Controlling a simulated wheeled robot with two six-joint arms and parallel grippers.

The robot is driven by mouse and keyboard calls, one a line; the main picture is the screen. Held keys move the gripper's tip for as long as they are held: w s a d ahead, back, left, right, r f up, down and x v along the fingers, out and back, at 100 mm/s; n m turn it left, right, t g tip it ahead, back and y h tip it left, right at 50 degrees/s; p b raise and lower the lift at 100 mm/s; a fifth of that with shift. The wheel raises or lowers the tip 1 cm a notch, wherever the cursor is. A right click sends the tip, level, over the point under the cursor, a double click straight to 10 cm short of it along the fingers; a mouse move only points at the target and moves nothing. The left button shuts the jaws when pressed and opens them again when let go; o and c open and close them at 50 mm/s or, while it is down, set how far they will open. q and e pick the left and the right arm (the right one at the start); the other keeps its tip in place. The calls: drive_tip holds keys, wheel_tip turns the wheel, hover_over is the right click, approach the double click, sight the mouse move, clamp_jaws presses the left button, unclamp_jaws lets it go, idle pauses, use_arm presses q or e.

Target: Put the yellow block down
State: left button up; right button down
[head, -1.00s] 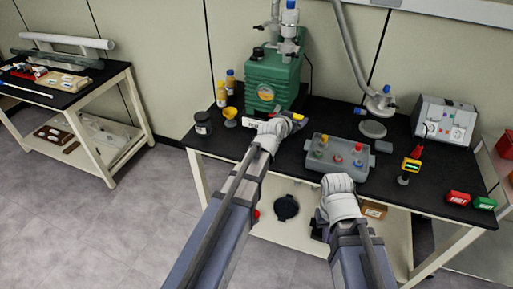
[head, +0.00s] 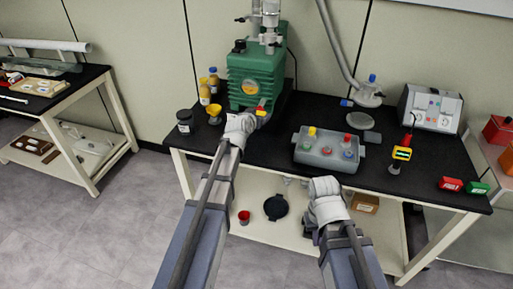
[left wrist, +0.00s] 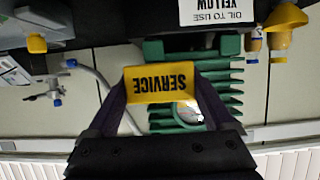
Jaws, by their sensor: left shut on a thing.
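The yellow block (left wrist: 160,84), printed with SERVICE, sits between the two fingers of my left gripper (left wrist: 163,92) in the left wrist view. In the head view the block (head: 262,112) shows as a small yellow patch at the tip of my left gripper (head: 256,113), in front of the green pump (head: 255,78). The pump's green ribs (left wrist: 200,75) appear behind the block, with the picture upside down. My right gripper (head: 309,228) is mostly hidden by its arm at the bench's front edge, so its fingers cannot be judged.
A grey tray (head: 303,158) with coloured-top items is right of my left gripper. Yellow bottles and a yellow funnel (head: 214,110) stand left of the pump. Bare black bench (head: 285,125) lies between pump and tray.

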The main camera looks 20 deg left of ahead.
use_arm(q)
drive_tip(key=b, duration=0.7)
hover_over(257, 145)
drive_tip(key=f, duration=0.8)
drive_tip(key=shift+w, duration=0.2)
wheel_tip(257, 145, down, 4)
drive_tip(key=b, duration=0.4)
drive_tip(key=shift+f, duration=0.2)
drive_tip(key=shift+f, duration=0.2)
drive_tip(key=o, duration=1.1)
drive_tip(key=shift+r, duration=0.1)
